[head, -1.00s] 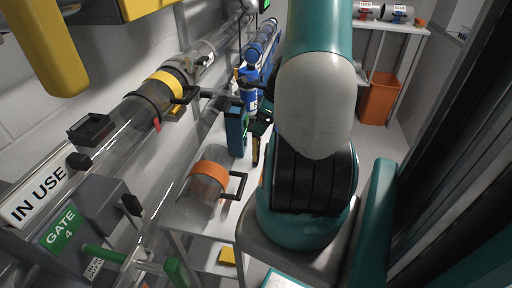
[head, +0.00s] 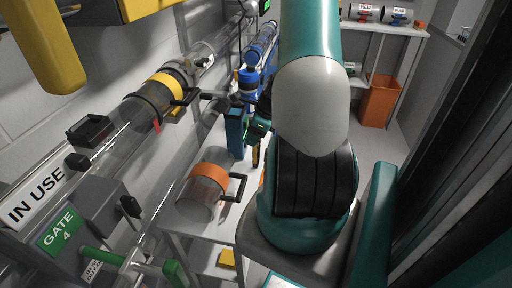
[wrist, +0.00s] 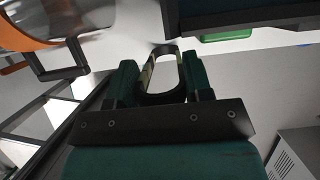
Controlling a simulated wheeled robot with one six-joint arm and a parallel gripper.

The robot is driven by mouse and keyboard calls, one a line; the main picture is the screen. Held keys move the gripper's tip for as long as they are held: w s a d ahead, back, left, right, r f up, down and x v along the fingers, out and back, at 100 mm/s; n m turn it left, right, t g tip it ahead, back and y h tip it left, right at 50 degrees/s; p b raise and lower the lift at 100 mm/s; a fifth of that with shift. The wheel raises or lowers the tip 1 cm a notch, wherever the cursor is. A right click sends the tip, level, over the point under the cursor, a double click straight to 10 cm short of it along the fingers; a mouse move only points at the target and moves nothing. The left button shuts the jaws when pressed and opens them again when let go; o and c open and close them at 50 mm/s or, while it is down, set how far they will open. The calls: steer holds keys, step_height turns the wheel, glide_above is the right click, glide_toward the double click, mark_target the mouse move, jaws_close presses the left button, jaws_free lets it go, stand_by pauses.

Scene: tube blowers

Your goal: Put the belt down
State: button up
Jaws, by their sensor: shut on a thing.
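The belt is a dark loop with a yellowish inner face; in the wrist view the belt (wrist: 162,98) stands between the two green fingers of my gripper (wrist: 160,75). The fingers are shut on it and its loop stays open. In the head view my gripper (head: 258,130) is beside the blue box, partly hidden by my own arm. A narrow dark and tan strip below it, which looks like the belt (head: 256,154), hangs above or against the pale bench top (head: 238,180); I cannot tell whether it touches.
A clear canister with an orange band (head: 209,175) and black handle stands on the bench, left of my gripper. A blue box (head: 235,130) and blue bottle (head: 248,82) are close by. Clear tubes run along the left wall. An orange bin (head: 379,102) stands at the back right.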

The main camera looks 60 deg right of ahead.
step_height(320, 180, up, 19)
steer(key=p, duration=0.3)
steer(key=shift+r, duration=0.55)
steer(key=shift+s, duration=0.1)
